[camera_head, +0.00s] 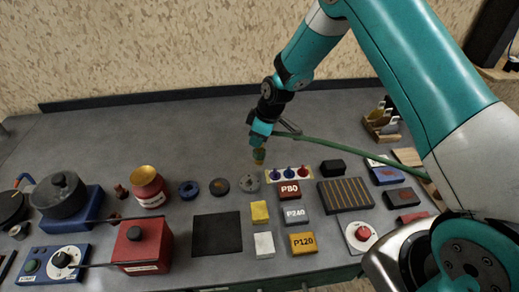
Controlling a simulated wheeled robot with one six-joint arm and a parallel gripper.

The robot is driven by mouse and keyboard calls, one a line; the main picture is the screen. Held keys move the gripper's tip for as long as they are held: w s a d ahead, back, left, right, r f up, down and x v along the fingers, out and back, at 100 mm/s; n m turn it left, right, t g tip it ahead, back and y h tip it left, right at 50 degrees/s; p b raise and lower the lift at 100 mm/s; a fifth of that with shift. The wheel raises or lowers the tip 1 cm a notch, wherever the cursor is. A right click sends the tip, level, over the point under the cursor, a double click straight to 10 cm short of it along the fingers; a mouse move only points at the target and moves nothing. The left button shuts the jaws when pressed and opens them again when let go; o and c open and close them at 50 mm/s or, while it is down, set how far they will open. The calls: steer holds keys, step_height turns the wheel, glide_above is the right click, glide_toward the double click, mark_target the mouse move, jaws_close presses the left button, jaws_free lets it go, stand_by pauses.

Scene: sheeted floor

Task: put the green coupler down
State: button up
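My gripper (261,141) points down above the back middle of the grey bench, left of the tray of small red and blue knobs. A small olive-brass piece (259,156) sticks out below its fingertips, and a green hose (345,147) leaves to the right from beside the gripper and passes behind my arm. These appear to belong to the green coupler, whose body is mostly hidden by the fingers. The gripper looks shut on it. The piece appears held above the bench surface, but the height is hard to tell.
Below the gripper are a grey disc (248,183), dark rings (189,190) and a knob tray (289,174). A red pot with a gold top (149,187) stands left; labelled blocks (296,215) and a ribbed dark block (345,194) stand front right. The bench behind is mostly clear.

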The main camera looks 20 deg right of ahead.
jaws_close()
steer(key=shift+r, duration=0.15)
